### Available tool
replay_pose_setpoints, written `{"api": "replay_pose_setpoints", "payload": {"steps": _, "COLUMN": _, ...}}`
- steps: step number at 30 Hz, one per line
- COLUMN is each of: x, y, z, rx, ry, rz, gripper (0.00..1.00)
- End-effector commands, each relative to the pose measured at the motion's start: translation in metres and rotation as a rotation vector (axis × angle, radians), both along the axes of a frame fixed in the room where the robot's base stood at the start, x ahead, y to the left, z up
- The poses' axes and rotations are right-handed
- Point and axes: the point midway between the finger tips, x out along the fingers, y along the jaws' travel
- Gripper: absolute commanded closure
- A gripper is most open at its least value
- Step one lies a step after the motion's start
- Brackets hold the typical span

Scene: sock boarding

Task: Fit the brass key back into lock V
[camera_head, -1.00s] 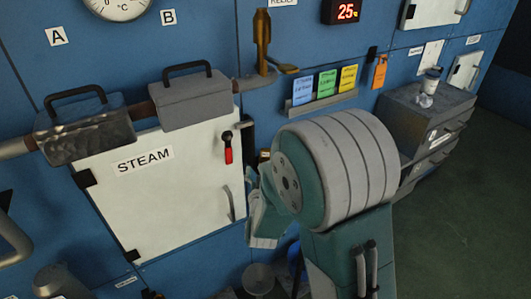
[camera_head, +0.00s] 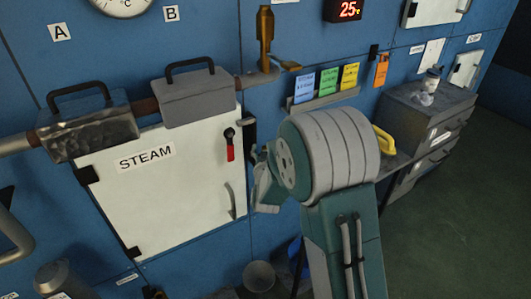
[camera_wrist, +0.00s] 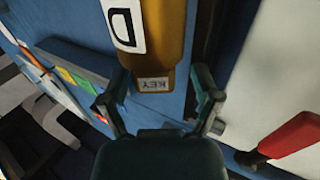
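In the wrist view, a brass body (camera_wrist: 160,45) with a white "D" label and a smaller upside-down "KEY" label lies ahead of my gripper (camera_wrist: 160,98). My gripper's two dark fingers are spread, one on each side of the body's lower end. A gap shows at the right finger; I cannot tell whether the left finger touches. In the head view, my gripper (camera_head: 264,190) is largely hidden behind my arm, by the right edge of the STEAM door (camera_head: 165,200). No label V is readable, and I cannot make out a separate loose key.
A red-handled lever (camera_head: 230,145) is on the STEAM door; its red grip (camera_wrist: 290,136) shows close at right in the wrist view. A brass fitting (camera_head: 265,40) stands above. A rack of coloured cards (camera_head: 325,85), yellow handle (camera_head: 386,140) and grey cabinet (camera_head: 430,115) are to the right.

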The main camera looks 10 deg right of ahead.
Motion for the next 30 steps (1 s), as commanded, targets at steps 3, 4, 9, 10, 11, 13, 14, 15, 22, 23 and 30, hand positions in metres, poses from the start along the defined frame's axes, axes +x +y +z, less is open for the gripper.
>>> {"api": "replay_pose_setpoints", "payload": {"steps": 3, "x": 0.000, "y": -0.001, "z": 0.000, "rx": 0.001, "ry": 0.000, "rz": -0.001, "gripper": 0.92}}
{"api": "replay_pose_setpoints", "payload": {"steps": 4, "x": 0.000, "y": -0.001, "z": 0.000, "rx": 0.001, "ry": 0.000, "rz": -0.001, "gripper": 1.00}}
{"api": "replay_pose_setpoints", "payload": {"steps": 9, "x": 0.000, "y": 0.001, "z": 0.000, "rx": -0.001, "ry": -0.001, "rz": -0.001, "gripper": 1.00}}
{"api": "replay_pose_setpoints", "payload": {"steps": 10, "x": 0.000, "y": 0.001, "z": 0.000, "rx": -0.001, "ry": -0.001, "rz": -0.001, "gripper": 1.00}}
{"api": "replay_pose_setpoints", "payload": {"steps": 11, "x": 0.000, "y": 0.001, "z": 0.000, "rx": -0.001, "ry": -0.001, "rz": -0.001, "gripper": 1.00}}
{"api": "replay_pose_setpoints", "payload": {"steps": 13, "x": 0.000, "y": 0.001, "z": 0.000, "rx": -0.001, "ry": -0.001, "rz": -0.001, "gripper": 1.00}}
{"api": "replay_pose_setpoints", "payload": {"steps": 14, "x": 0.000, "y": 0.001, "z": 0.001, "rx": -0.001, "ry": -0.001, "rz": -0.001, "gripper": 1.00}}
{"api": "replay_pose_setpoints", "payload": {"steps": 15, "x": 0.000, "y": 0.001, "z": 0.002, "rx": -0.001, "ry": -0.001, "rz": -0.001, "gripper": 1.00}}
{"api": "replay_pose_setpoints", "payload": {"steps": 22, "x": 0.000, "y": 0.001, "z": 0.022, "rx": 0.000, "ry": -0.005, "rz": -0.001, "gripper": 1.00}}
{"api": "replay_pose_setpoints", "payload": {"steps": 23, "x": 0.000, "y": 0.001, "z": 0.026, "rx": 0.001, "ry": -0.005, "rz": -0.001, "gripper": 1.00}}
{"api": "replay_pose_setpoints", "payload": {"steps": 30, "x": -0.022, "y": 0.006, "z": 0.059, "rx": 0.000, "ry": -0.006, "rz": 0.001, "gripper": 1.00}}
